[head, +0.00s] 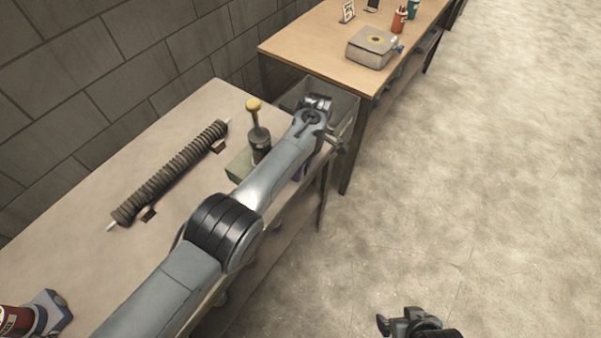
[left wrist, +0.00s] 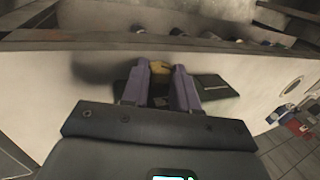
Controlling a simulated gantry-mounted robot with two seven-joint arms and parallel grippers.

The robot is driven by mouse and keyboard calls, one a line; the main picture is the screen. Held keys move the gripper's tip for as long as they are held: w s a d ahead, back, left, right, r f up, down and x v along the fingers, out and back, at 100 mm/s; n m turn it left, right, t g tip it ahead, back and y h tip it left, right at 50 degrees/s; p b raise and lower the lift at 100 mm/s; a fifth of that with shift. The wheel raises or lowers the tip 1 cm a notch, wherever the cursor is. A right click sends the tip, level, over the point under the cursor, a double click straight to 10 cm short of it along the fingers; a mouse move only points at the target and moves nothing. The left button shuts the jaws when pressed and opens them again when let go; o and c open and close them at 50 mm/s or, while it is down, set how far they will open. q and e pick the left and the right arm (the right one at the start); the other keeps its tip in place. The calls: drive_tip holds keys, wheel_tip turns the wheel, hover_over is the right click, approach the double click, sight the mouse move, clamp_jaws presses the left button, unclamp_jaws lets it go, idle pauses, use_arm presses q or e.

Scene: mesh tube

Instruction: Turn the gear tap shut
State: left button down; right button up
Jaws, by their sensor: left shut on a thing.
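What looks like the gear tap (head: 260,138) stands on the bench in the head view: a dark upright body with a yellow knob on top, on a green base (head: 239,166). My left forearm hides its right side. My left gripper (head: 301,171) is mostly hidden behind that arm, with only a bit of purple finger showing. In the left wrist view its purple fingers are shut on a small yellow part (left wrist: 159,67), over the dark green base (left wrist: 218,91). My right gripper (head: 408,322) is at the bottom edge of the head view, over the floor, partly cut off.
A ribbed roller (head: 172,172) lies along the bench left of the tap. A grey bin (head: 346,105) is at the bench's far end. A wooden table (head: 310,48) beyond holds a grey box (head: 372,47) and bottles. A red can (head: 17,321) is at lower left. Floor at right is clear.

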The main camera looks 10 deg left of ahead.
idle(0.3)
use_arm(q)
drive_tip(key=c, duration=0.9)
unclamp_jaws()
drive_tip(key=shift+o, duration=0.2)
